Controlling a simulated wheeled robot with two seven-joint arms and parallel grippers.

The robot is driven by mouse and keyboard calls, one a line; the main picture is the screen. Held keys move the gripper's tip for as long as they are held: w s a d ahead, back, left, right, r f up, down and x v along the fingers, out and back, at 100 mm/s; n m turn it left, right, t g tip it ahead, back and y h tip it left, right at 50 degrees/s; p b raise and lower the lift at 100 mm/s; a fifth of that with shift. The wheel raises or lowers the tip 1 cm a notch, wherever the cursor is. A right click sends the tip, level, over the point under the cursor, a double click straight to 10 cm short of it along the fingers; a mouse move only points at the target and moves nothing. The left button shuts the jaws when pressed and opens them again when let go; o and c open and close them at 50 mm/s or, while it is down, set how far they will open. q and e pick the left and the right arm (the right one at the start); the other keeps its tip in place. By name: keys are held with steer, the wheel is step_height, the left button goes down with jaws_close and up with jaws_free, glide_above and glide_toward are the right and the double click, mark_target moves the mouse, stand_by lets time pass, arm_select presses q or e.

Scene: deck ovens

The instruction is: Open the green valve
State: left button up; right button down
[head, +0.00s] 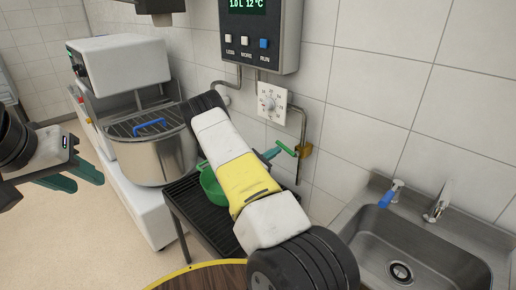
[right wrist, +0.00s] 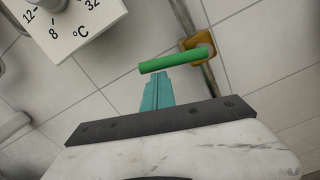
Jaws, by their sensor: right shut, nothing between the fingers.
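The green valve handle (head: 286,148) sticks out to the left from a brass valve body (head: 305,150) on a thin wall pipe. In the right wrist view the green handle (right wrist: 174,60) lies nearly level, tilted slightly up toward the brass body (right wrist: 196,42). My right gripper (head: 272,154) is shut and empty, its teal fingertips beside the handle. In the right wrist view the fingertips (right wrist: 156,74) sit just below the handle's middle; I cannot tell whether they touch it. My left gripper (head: 88,182) is open and empty at the far left, away from the valve.
A dial plate (head: 272,103) and a control box (head: 262,35) are on the wall above. A green bowl (head: 212,186) stands on a black rack, partly behind my right arm. A mixer (head: 150,150) is at left. A steel sink (head: 420,235) with a blue-handled tap is at right.

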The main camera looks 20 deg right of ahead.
mark_target(278, 143)
step_height(278, 143, up, 2)
steer(key=m, duration=0.3)
steer(key=shift+r, duration=0.1)
steer(key=r+m, duration=0.1)
steer(key=s+m, duration=0.1)
steer(key=m, duration=0.1)
steer(key=r+m, duration=0.1)
steer(key=shift+s+d+r+m+g, duration=0.15)
steer(key=shift+d+r+m+g, duration=0.1)
steer(key=shift+r+m+g, duration=0.15)
steer(key=shift+s+d+r+m, duration=0.3)
steer(key=shift+s+r+m, duration=0.25)
steer(key=shift+m, duration=0.55)
steer(key=shift+s+d+r+m, duration=0.25)
steer(key=shift+s+r+m, duration=0.15)
steer(key=shift+s+m, duration=0.55)
steer(key=shift+s+d+r+m, duration=0.3)
steer(key=shift+s+r+m, duration=0.15)
steer(key=shift+m, duration=0.8)
steer(key=shift+s, duration=0.1)
